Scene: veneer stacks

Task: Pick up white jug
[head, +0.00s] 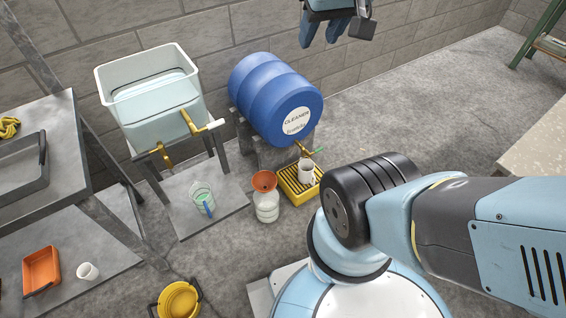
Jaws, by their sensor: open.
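A small white jug (305,172) stands on the yellow drip tray (297,199) under the tap of the blue drum, partly close to my arm in the picture. A white cup-like vessel (88,271) also sits on the grey low shelf at the lower left; I cannot tell whether it has a spout. My gripper (322,38) shows at the top edge of the head view, partly cut off. It is open, with nothing seen between its fingers, and is well apart from both white vessels.
A blue drum (268,92) lies on a stand by the wall. A white tank (150,92) with a tap stands left of it. A bottle with an orange funnel (266,208), a clear beaker (203,198), an orange tray (41,268) and a yellow bucket (179,301) are nearby.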

